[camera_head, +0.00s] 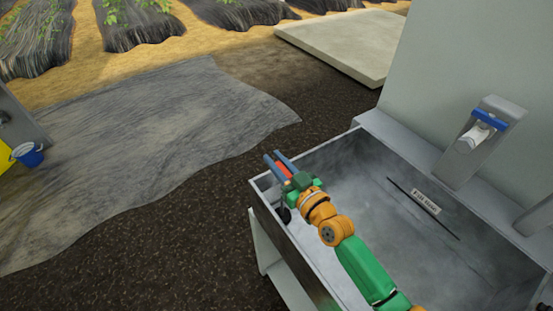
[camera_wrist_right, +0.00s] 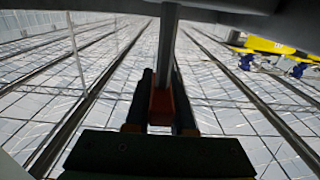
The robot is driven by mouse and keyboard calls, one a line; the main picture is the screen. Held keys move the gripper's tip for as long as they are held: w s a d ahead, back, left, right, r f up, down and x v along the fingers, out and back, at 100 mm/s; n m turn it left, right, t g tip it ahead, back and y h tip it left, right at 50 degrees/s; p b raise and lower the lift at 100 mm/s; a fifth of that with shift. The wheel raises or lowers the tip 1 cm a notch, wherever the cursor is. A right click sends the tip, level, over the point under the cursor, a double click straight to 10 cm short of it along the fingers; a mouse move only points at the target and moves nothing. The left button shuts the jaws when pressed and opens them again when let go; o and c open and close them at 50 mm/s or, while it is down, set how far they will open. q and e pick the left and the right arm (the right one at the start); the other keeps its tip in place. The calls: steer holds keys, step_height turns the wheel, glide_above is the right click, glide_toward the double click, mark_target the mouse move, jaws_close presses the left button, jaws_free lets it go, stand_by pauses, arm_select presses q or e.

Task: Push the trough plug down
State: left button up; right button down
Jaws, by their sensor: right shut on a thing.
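The grey metal trough (camera_head: 262,187) fills the lower right of the head view. My right gripper (camera_head: 277,163) is over its far-left corner, with its fingers pointing up-left. The gripper is shut on a red block (camera_head: 283,169). The wrist view shows the red block (camera_wrist_right: 161,104) between my dark fingers (camera_wrist_right: 161,90), with a grey rod (camera_wrist_right: 168,45) running from it to a dark edge. I cannot tell for certain if this is the trough plug. A small dark round thing (camera_head: 283,214) shows just below the gripper by the trough wall. My left gripper is not in view.
The ground left of the trough is clear.

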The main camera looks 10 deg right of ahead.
steer(key=shift+f, duration=0.1)
steer(key=c, duration=0.8)
jaws_free()
steer(key=shift+o, duration=0.2)
steer(key=v, duration=0.7)
